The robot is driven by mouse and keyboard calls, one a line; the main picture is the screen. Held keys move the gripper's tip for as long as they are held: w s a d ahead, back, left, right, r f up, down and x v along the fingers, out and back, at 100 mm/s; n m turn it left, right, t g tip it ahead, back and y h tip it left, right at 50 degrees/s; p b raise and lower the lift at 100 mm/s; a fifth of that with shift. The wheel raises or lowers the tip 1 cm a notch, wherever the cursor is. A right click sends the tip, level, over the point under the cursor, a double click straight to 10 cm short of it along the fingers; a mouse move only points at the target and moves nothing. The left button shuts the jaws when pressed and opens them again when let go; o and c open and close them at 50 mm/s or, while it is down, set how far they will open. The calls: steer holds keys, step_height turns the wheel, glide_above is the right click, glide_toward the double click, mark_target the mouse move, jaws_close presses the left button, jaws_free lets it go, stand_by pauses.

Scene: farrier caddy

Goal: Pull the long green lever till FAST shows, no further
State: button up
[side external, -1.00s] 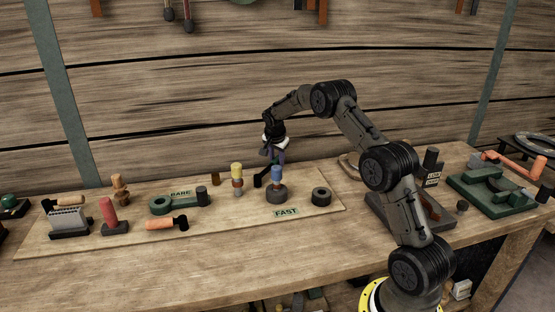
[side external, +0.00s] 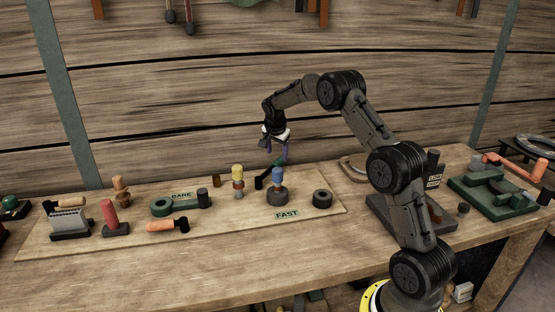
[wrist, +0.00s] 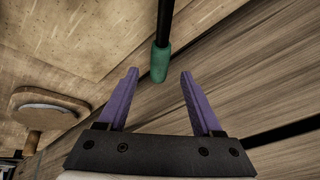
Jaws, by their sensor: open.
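The long lever is a dark rod with a green grip (wrist: 161,62). In the side external view its green end (side external: 279,162) is just below my gripper (side external: 277,153), slanting up from the board beside a blue-topped peg (side external: 278,174). In the wrist view my gripper (wrist: 160,76) has its two purple fingers apart, with the grip lying between and just beyond the tips; I cannot tell whether they touch it. A green FAST label (side external: 287,214) lies uncovered at the board's front. A BARE label (side external: 181,195) is also in sight farther left.
The pale board (side external: 240,222) also holds a green ring-ended piece (side external: 160,206), a yellow-and-red peg (side external: 238,178), a black ring (side external: 322,198) and an orange-handled tool (side external: 160,225). A green block fixture (side external: 492,190) stands at right. The plank wall is behind.

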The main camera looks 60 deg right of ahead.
steer(key=v, duration=0.8)
steer(key=shift+a+r, duration=0.2)
steer(key=shift+r, duration=0.1)
